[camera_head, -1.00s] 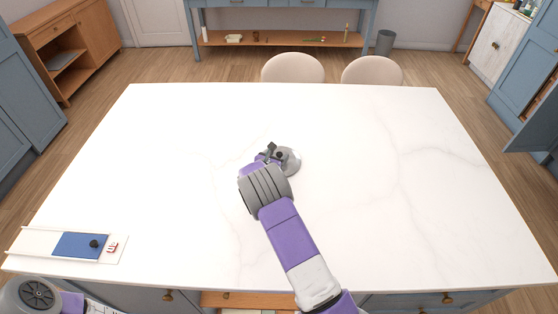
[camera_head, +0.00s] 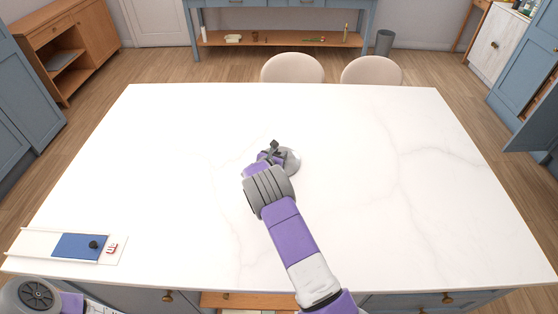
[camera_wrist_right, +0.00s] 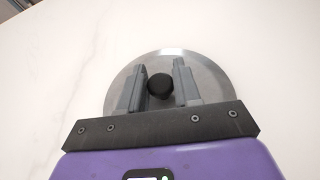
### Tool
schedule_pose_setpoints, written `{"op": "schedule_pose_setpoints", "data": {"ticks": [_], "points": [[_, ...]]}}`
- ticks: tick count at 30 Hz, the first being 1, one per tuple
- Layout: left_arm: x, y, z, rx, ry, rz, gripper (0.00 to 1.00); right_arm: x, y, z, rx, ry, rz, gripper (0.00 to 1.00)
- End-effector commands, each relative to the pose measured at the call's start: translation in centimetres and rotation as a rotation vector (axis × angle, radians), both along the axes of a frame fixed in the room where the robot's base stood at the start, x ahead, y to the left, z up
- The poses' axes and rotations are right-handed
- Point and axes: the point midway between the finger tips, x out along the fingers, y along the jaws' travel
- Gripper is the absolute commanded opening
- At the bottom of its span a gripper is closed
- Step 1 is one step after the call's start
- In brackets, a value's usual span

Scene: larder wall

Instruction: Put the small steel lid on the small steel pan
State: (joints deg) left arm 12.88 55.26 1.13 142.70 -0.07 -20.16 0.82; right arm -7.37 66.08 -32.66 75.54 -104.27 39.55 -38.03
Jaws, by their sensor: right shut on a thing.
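The small steel lid (camera_wrist_right: 212,70) is a round grey disc with a black knob (camera_wrist_right: 160,86), seen from above in the right wrist view. My right gripper (camera_wrist_right: 160,68) has one finger on each side of the knob and is shut on the lid. In the head view the lid (camera_head: 292,162) shows partly behind my right gripper (camera_head: 273,152), over the middle of the white table. I cannot make out the small steel pan as a separate thing. My left gripper is out of view; only part of my left arm shows at the bottom left.
The white marble table (camera_head: 400,190) is clear around the lid. A white board with a blue panel (camera_head: 75,246) and a small black knob-like thing (camera_head: 94,244) lies at the front left. Two pale chairs (camera_head: 292,68) stand beyond the far edge.

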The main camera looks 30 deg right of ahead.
Motion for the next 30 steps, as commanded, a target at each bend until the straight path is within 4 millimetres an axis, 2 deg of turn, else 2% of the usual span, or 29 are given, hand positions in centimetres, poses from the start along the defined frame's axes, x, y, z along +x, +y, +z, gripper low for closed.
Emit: {"op": "schedule_pose_setpoints", "data": {"ticks": [4, 7, 15, 20, 26, 30], "points": [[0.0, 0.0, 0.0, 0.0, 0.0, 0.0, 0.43, 0.0, 0.0, 0.4, -0.001, -0.002, 0.0, 0.0], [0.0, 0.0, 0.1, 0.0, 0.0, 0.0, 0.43, 0.1, 0.0, 1.6, 0.0, -0.005, -0.001, 0.0], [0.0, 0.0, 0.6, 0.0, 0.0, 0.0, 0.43, 0.0, 0.0, 7.1, 0.0, -0.005, -0.002, 0.0], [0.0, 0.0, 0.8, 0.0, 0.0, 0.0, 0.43, 0.0, 0.0, 9.3, 0.001, -0.003, -0.001, 0.0], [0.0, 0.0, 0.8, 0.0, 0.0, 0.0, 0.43, -0.1, 0.2, 10.0, -0.001, 0.001, 0.0, 0.0], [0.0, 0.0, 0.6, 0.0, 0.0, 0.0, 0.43, -0.7, 2.4, 8.9, 0.0, 0.004, 0.006, 0.0]]}}
